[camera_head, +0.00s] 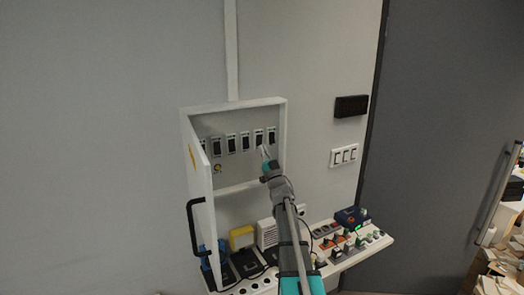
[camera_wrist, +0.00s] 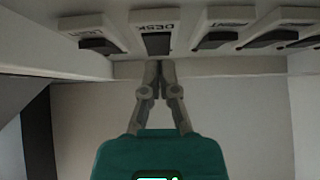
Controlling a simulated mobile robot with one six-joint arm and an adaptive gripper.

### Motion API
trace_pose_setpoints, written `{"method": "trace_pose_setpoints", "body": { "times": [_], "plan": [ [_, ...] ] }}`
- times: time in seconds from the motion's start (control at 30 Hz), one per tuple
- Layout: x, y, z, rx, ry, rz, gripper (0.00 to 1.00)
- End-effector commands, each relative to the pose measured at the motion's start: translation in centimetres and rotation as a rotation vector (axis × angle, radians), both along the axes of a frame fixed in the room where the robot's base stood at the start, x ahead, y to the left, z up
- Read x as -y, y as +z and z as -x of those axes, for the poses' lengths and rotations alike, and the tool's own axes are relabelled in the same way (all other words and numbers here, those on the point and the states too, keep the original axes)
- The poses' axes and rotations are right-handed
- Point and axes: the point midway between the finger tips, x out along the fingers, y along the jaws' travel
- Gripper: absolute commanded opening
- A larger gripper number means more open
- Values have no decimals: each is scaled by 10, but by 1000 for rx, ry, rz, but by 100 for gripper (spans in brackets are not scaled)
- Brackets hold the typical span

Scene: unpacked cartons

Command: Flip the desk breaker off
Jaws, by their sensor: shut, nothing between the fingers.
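The desk breaker (camera_wrist: 157,28), a white plate marked DESK with a dark lever, is at the top of the wrist view. The label appears upside down. Its lever looks squarer and flatter than its neighbours' levers, but I cannot tell its position for sure. My gripper (camera_wrist: 158,68) is shut and empty, its fingertips together just below this lever in the picture; I cannot tell whether they touch it. In the head view my gripper (camera_head: 265,153) is inside the open breaker box (camera_head: 233,103), by the right end of the breaker row. Labels are unreadable there.
Other breakers (camera_wrist: 222,35) sit close on both sides of the desk one. The box door (camera_head: 201,195) hangs open at left with a black handle. Below, a shelf (camera_head: 385,243) carries a yellow block, switches and other devices. A wall switch panel (camera_head: 344,155) is at right.

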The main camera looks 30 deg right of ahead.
Motion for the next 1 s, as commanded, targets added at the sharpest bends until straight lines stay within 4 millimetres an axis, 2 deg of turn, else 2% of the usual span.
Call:
{"method": "trace_pose_setpoints", "body": {
  "times": [0.17, 1.0],
  "plan": [
    [-5, -5, 19, 1, 4, -1, 0],
    [-9, -74, 67, 0, 6, 0, 0]
  ]
}}
